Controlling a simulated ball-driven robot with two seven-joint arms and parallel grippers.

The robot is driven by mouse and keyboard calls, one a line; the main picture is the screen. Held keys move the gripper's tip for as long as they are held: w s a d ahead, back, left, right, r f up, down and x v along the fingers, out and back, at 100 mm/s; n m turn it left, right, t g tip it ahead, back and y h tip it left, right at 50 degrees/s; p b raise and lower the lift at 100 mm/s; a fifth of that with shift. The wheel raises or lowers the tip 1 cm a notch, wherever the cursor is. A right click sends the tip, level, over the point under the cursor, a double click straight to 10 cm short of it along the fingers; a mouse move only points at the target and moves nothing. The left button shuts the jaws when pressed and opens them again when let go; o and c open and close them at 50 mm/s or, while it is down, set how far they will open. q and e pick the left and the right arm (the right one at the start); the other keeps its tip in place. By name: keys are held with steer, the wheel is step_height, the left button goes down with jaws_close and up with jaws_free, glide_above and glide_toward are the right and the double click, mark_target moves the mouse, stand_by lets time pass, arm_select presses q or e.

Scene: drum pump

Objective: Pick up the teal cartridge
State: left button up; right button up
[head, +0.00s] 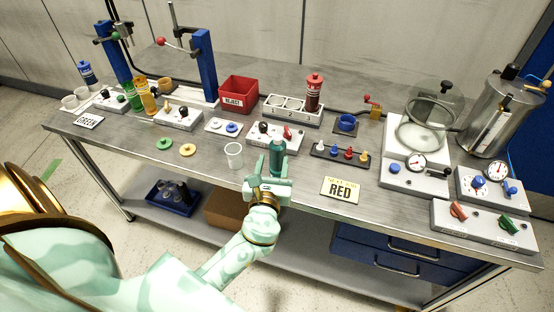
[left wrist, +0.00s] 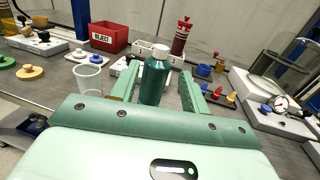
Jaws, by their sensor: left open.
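The teal cartridge (head: 277,158) stands upright near the front edge of the metal bench, in front of a white control box. In the left wrist view the cartridge (left wrist: 155,78) has a dark teal body and a white cap, and it stands between the two fingers. My left gripper (head: 268,178) is open at the cartridge, with one finger on each side. In the left wrist view the gripper (left wrist: 153,95) shows a gap beside the cartridge on the right; whether the left finger touches it I cannot tell. The cartridge's base is hidden behind the gripper body. My right gripper is out of view.
A clear cup (head: 234,155) stands just left of the cartridge. A white control box (head: 262,136) is behind it, and a dark rack of coloured pegs (head: 340,154) and a RED sign (head: 341,190) are to the right. A red reject bin (head: 239,92) stands farther back.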

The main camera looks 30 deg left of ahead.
mark_target(277, 143)
arm_select(q)
steer(key=x, duration=0.9)
steer(key=shift+w+a, duration=0.1)
steer(key=shift+w, duration=0.1)
jaws_close()
